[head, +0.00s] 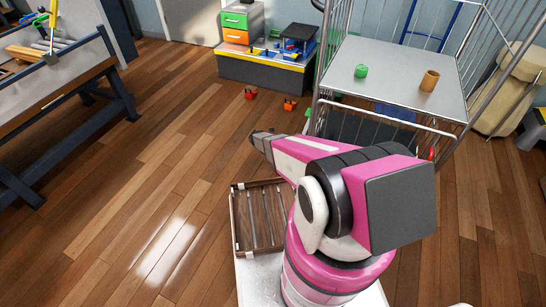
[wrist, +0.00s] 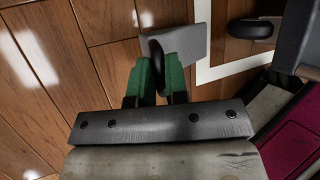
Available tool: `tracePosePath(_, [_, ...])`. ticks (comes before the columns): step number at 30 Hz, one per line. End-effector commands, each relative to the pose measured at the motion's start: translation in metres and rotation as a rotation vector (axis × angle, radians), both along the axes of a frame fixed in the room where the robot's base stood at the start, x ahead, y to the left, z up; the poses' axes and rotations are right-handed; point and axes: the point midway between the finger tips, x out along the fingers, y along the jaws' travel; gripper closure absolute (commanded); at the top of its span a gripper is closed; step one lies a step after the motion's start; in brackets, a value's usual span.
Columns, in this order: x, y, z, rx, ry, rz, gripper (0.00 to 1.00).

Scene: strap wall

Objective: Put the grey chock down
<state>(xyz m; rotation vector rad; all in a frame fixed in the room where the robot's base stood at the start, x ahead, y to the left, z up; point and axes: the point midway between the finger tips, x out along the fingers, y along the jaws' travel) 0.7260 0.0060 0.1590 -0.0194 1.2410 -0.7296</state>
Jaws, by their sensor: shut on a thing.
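The fingers are closed around a dark rounded grip on the grey chock (wrist: 190,45). The chock is a light grey block, partly hidden behind the fingers and the grip. It is over the wooden floor, with white floor marking (wrist: 227,75) just to its right. I cannot tell whether the chock touches the floor. In the head view the chock does not show, and my arm hides part of the floor.
A wheeled wire cage (head: 388,80) stands ahead on the right, and a dark wheel (wrist: 250,30) shows in the wrist view. A wooden tray (head: 234,222) lies by my arm.

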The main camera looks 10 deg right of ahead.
Motion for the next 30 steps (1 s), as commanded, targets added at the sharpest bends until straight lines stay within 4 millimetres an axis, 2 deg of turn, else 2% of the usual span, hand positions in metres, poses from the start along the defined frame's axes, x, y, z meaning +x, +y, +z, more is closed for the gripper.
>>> tracePosePath(7, [0.004,-0.006,-0.012,-0.001,0.000,0.002,1.00])
tracePosePath(15, [0.004,-0.006,-0.044,-0.002,0.001,0.003,1.00])
tracePosePath(26, [0.003,-0.006,-0.046,-0.001,0.000,0.002,1.00])
tracePosePath(27, [0.003,-0.006,-0.047,-0.001,0.000,0.001,0.79])
tracePosePath(29, [0.003,-0.005,-0.046,-0.001,0.000,0.001,0.60])
tracePosePath(30, [0.003,-0.005,-0.046,-0.001,0.000,0.001,0.60])
